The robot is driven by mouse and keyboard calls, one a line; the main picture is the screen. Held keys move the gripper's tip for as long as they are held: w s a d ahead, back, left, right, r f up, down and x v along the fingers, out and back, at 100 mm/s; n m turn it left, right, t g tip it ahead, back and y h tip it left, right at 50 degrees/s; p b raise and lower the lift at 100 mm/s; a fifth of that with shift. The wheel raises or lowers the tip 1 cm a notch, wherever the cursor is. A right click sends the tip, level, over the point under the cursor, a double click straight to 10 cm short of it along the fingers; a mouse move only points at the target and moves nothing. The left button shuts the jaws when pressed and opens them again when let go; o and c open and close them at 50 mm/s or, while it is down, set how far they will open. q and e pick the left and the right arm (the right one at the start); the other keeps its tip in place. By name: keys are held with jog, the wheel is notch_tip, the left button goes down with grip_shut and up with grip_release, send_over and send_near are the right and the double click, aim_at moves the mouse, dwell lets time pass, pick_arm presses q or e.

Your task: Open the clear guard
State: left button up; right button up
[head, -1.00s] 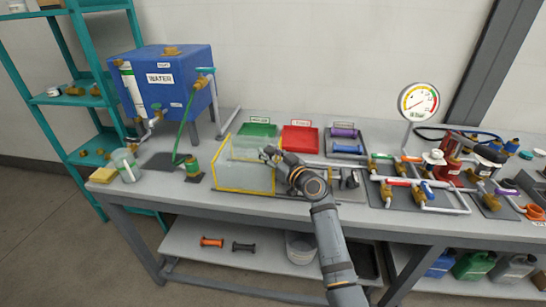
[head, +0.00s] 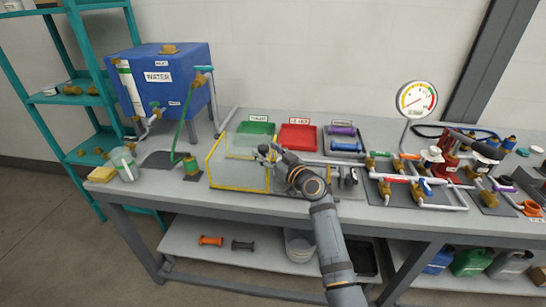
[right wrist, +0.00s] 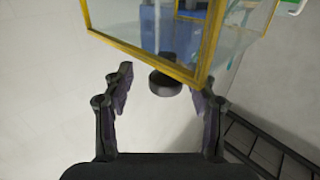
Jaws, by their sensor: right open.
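The clear guard (head: 238,176) is a see-through box with yellow edges on the bench, left of my right arm. Its panels look tilted, but the exact opening angle is hard to tell. In the right wrist view its yellow-edged corner (right wrist: 200,76) fills the top. A dark round knob (right wrist: 165,83) shows at the guard, between and just beyond the fingertips. My right gripper (head: 264,152) is at the guard's right side; its two fingers (right wrist: 163,98) are apart, with nothing clamped between them. My left gripper is not in view.
A green tray (head: 256,128) and a red tray (head: 298,136) lie behind the guard. A blue water tank (head: 165,95) stands at the back left. Pipes and valves (head: 415,185) fill the bench to the right. A cup (head: 124,164) and sponge (head: 102,174) sit at the left end.

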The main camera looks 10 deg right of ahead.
jog(key=v, duration=1.1)
jog(key=shift+s, duration=0.25)
